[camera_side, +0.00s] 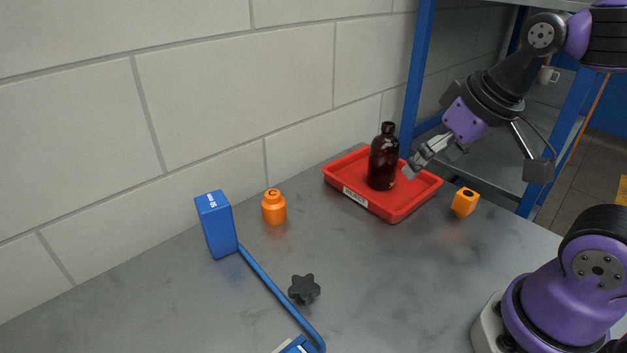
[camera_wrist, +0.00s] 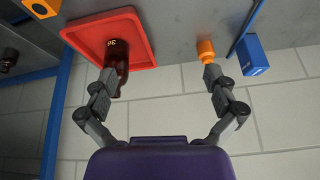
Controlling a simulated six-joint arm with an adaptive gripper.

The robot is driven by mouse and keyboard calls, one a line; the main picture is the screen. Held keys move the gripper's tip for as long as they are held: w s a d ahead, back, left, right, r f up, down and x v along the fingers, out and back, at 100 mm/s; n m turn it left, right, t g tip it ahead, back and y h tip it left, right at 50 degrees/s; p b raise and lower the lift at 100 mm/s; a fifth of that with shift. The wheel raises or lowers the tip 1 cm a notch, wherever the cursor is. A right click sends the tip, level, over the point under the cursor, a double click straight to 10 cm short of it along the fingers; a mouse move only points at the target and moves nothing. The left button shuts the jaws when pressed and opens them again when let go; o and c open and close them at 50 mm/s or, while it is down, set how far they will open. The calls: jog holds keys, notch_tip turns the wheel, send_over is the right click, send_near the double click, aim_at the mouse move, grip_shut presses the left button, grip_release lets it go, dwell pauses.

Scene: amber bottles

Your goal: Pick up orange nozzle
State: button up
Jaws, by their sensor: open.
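The orange nozzle (camera_side: 273,207), a short rounded piece with a narrower top, stands upright on the grey table near the wall, left of the red tray. In the wrist view the nozzle (camera_wrist: 205,48) shows just beyond the right fingertip. My gripper (camera_side: 413,168) is open and empty, raised by the tray and the dark bottle, well to the right of the nozzle in the side view. In the wrist view my gripper's fingers (camera_wrist: 160,74) are spread wide, and the left one overlaps the bottle in the picture; whether they touch I cannot tell.
The amber bottle (camera_side: 383,158) stands in the red tray (camera_side: 397,212). An orange block with a dark hole (camera_side: 464,202) lies right of it. A blue box (camera_side: 215,224) stands left of the nozzle, and a black star knob (camera_side: 304,289) lies nearer the front. The table between nozzle and tray is clear.

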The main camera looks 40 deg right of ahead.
jog(key=shift+s+a+f+n+t, duration=0.15)
jog(key=shift+a+f+n, duration=0.05)
jog(key=shift+a+n, duration=0.3)
jog(key=shift+s+a+f+n+t, duration=0.2)
jog(key=shift+a+n, duration=0.15)
jog(key=shift+n, duration=0.15)
jog(key=c, duration=0.4)
jog(key=shift+o, duration=0.2)
jog(key=shift+w, duration=0.1)
jog(key=g, duration=0.6)
send_over(468, 193)
jog(key=shift+m, duration=0.4)
jog(key=f, duration=0.6)
jog(key=shift+a, duration=0.4)
notch_tip(468, 193, down, 5)
jog(key=shift+d+r, duration=0.15)
jog(key=shift+d+f, duration=0.2)
jog(key=shift+f, duration=2.6)
